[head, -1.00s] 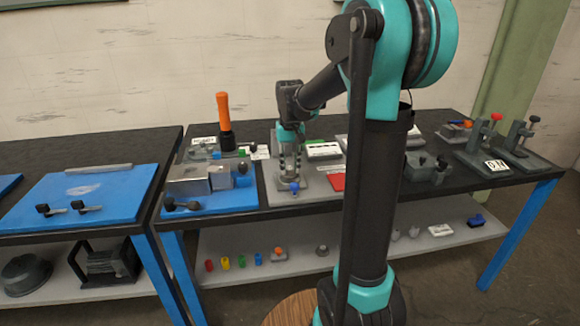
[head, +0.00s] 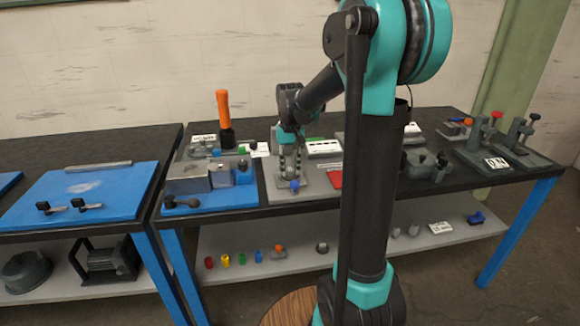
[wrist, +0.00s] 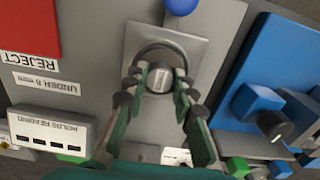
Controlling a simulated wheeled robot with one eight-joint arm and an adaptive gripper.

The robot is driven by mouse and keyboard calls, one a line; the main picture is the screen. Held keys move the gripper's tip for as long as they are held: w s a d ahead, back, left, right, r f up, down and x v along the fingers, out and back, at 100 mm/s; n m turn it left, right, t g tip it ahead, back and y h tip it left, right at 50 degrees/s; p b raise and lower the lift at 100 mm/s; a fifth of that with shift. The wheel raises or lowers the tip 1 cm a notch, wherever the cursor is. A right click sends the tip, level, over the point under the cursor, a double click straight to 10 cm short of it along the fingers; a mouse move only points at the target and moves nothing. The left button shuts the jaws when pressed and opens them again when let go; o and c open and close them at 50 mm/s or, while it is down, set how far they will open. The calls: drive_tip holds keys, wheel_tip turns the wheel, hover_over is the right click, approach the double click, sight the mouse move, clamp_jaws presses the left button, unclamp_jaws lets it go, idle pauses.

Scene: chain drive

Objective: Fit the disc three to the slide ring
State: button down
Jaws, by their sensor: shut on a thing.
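My gripper (wrist: 159,82) is shut on a small round grey piece, which I take to be disc three (wrist: 159,79); the mark on its pale top face is too blurred to read. A larger grey ring, apparently the slide ring (wrist: 153,47), curves around the far side of the disc on a square grey plate (wrist: 196,48). The disc appears over or inside the ring; its seating depth cannot be told. In the head view my gripper (head: 290,172) points down at this plate, behind a blue knob (head: 295,186). The fingers hide part of the ring.
A blue fixture (head: 240,199) with a grey block and dark knobs stands to the left. A red REJECT patch (head: 335,179) lies to the right. A readout box (wrist: 52,130) and an upright orange-handled tool (head: 223,105) are nearby.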

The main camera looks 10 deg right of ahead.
sight(290, 169)
drive_tip(key=shift+f, duration=0.1)
drive_tip(key=c, duration=1.2)
unclamp_jaws()
drive_tip(key=shift+o, duration=0.2)
wheel_tip(290, 169, up, 12)
